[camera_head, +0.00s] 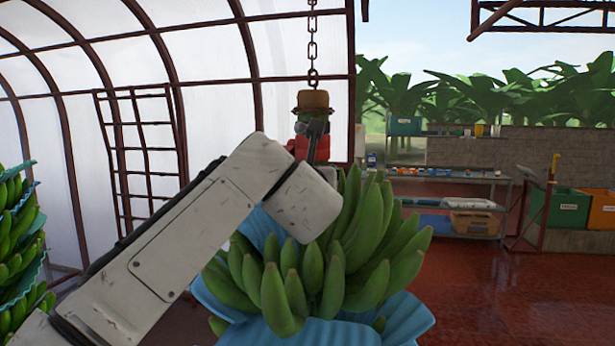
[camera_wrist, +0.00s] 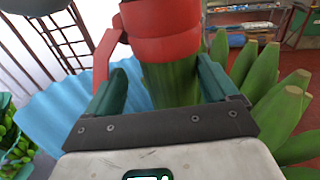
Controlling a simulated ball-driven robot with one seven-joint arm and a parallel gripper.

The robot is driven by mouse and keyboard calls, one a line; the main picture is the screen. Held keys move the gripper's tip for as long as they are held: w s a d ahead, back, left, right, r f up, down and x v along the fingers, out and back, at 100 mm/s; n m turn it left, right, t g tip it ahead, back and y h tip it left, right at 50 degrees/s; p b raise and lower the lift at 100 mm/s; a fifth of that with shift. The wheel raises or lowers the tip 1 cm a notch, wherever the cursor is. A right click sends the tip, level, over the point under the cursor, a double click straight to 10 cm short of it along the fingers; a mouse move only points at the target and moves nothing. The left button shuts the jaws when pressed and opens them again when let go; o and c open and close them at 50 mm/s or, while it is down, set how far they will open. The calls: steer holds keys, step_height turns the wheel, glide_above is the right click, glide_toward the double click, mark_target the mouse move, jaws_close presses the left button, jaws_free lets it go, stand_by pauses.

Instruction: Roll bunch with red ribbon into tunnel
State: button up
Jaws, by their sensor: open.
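A bunch of green bananas (camera_head: 340,260) hangs from a chain, with blue sheets between its hands. Its green stem (camera_wrist: 170,82) has a red ribbon (camera_wrist: 160,18) wrapped around it, with a loose end hanging at the left in the wrist view. The ribbon also shows in the head view (camera_head: 300,147), partly behind my arm. My gripper (camera_wrist: 163,82) is open, its two teal fingers on either side of the stem just below the ribbon. Whether a finger touches the stem I cannot tell. In the head view my gripper (camera_head: 314,137) is mostly hidden by my wrist.
Another bunch with blue sheets (camera_head: 18,235) hangs at the left edge. A rusty ladder-like frame (camera_head: 140,150) stands by the translucent arched wall. A shelf (camera_head: 440,180) with small items and labelled bins (camera_head: 562,209) stand at the right. The red floor at right is clear.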

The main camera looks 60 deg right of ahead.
steer(key=shift+v, duration=1.5)
